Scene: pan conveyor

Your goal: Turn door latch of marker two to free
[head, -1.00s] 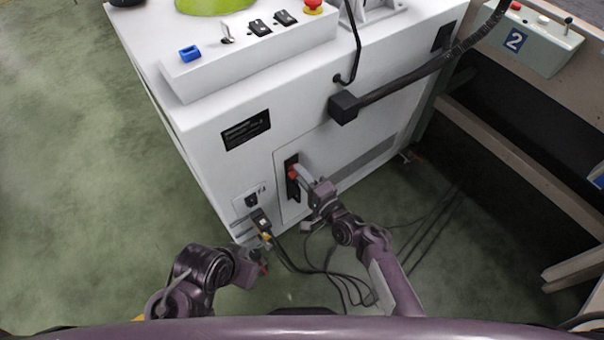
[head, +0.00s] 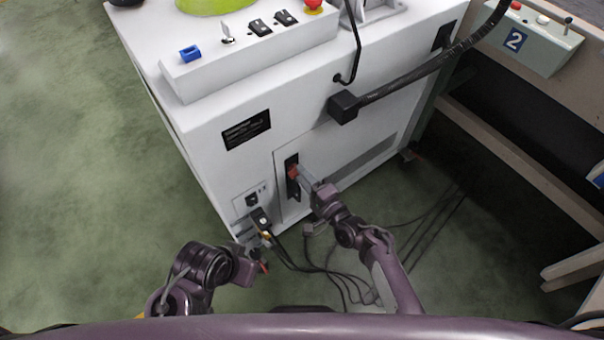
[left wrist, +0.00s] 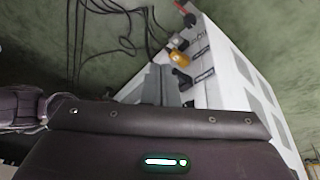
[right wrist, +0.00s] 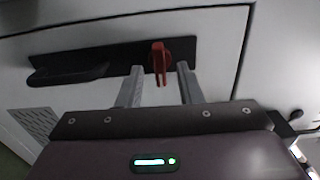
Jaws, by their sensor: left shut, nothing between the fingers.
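The red door latch (head: 292,171) sits on a black plate on the front of a white cabinet. In the right wrist view the latch (right wrist: 160,62) stands upright, with a long black handle (right wrist: 70,72) to its left. My right gripper (head: 303,178) is at the latch. Its two fingers (right wrist: 160,84) are apart, one on each side of the latch's lower end; contact is not clear. My left gripper (head: 262,264) is low by the cabinet's lower left corner. Its fingers (left wrist: 160,84) are together and empty. No number is readable beside the latch.
The white cabinet (head: 200,130) carries a sloped switch panel on top. A thick black cable (head: 410,76) crosses its front. Loose black cables lie on the floor below. A console marked 2 (head: 540,50) stands at the right. The green floor at left is clear.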

